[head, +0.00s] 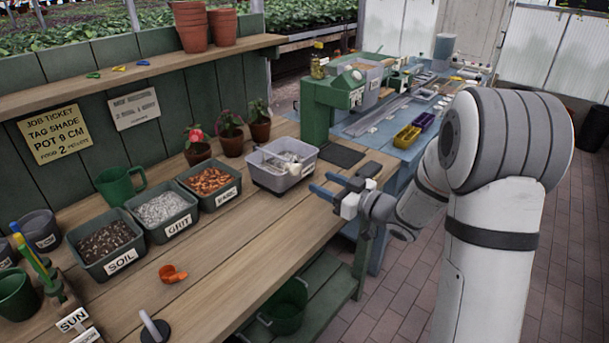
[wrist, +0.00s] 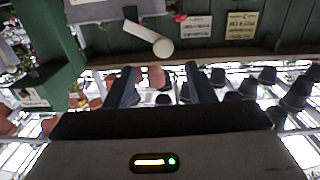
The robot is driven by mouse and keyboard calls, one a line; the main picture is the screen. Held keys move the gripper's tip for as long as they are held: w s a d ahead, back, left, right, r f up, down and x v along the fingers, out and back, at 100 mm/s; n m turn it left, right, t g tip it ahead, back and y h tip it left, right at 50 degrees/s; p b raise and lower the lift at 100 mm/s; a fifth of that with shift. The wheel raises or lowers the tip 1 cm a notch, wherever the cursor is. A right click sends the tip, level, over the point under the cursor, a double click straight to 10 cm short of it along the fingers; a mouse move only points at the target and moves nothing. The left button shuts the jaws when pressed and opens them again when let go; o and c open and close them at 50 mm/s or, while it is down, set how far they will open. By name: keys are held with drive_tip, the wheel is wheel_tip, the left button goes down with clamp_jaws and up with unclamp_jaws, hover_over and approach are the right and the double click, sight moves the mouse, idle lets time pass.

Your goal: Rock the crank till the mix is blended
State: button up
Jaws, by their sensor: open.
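A grey mixing tub (head: 268,182) stands on the wooden bench, with pale and grey pieces visible inside. A pale crank handle (head: 294,169) shows on its near right side. In the wrist view the crank (wrist: 163,47) is a white bar with a rounded end, beyond my fingertips, and the tub (wrist: 100,10) is at the top edge. My gripper (head: 336,187) is open, its two blue fingers just right of the tub, near the bench's front edge. The fingers also show in the wrist view (wrist: 160,82), with nothing between them. How well the mix is blended cannot be told.
Bins of soil (head: 106,245), grit (head: 162,210) and orange-brown chips (head: 208,182) stand left of the tub. An orange scoop (head: 173,273) lies in front. Potted plants (head: 231,133) stand behind. A dark mat (head: 341,155) lies right of the tub.

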sight(296, 170)
drive_tip(key=x, duration=0.7)
drive_tip(key=shift+a+p, duration=0.4)
drive_tip(key=shift+a, duration=0.1)
clamp_jaws()
drive_tip(key=shift+w+d, duration=0.1)
drive_tip(key=shift+d, duration=0.05)
drive_tip(key=shift+r, duration=0.1)
